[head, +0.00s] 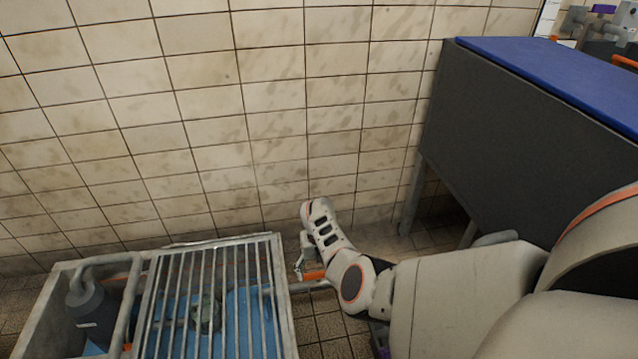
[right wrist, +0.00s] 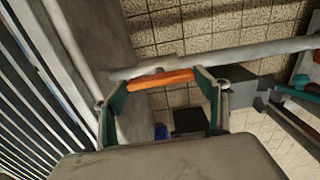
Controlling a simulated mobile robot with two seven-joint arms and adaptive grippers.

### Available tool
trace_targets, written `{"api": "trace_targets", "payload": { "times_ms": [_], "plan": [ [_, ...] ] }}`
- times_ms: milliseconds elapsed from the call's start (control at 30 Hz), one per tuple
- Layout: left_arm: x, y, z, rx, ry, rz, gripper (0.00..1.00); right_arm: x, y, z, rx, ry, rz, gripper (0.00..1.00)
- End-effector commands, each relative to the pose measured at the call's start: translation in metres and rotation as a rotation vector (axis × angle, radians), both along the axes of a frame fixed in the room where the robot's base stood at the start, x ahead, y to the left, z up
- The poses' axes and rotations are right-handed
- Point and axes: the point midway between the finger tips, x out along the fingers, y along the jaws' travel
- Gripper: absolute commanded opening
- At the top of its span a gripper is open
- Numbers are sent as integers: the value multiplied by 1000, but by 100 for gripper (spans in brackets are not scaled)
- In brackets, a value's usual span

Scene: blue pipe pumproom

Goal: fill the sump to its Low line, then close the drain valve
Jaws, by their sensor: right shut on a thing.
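The sump (head: 281,297) is a grey tank at the lower left of the head view, partly covered by a barred grate (head: 208,262). Blue shows under the bars; I cannot make out a water level or a Low line. A grey pipe (head: 312,286) leaves the tank's right side, and the drain valve's orange handle (head: 314,275) is at it. My right gripper (head: 304,268) is shut on this handle. In the right wrist view the orange handle (right wrist: 160,80) lies between the two teal-padded fingers, along the grey pipe (right wrist: 225,56). My left gripper is not in view.
A dark grey pump (head: 91,308) stands in the tank's open left compartment. A large dark cabinet (head: 520,135) with a blue top stands at the right on legs. A tiled wall (head: 230,110) is behind. Tiled floor (head: 330,325) shows right of the tank.

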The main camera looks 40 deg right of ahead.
Motion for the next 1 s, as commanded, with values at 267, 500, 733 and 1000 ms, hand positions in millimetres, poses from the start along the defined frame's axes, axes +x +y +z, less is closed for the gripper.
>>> {"api": "trace_targets", "payload": {
  "times_ms": [267, 500, 733, 1000],
  "plan": [
    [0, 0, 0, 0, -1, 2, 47, -1, -1, -1, -5, 2, 24, 51],
    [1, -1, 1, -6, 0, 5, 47, -1, -1, -1, -4, 3, 24, 77],
    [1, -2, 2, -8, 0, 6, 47, -1, 0, -1, -3, 2, 21, 89],
    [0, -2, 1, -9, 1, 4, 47, 0, 0, 3, -3, 1, 19, 89]
  ]
}}
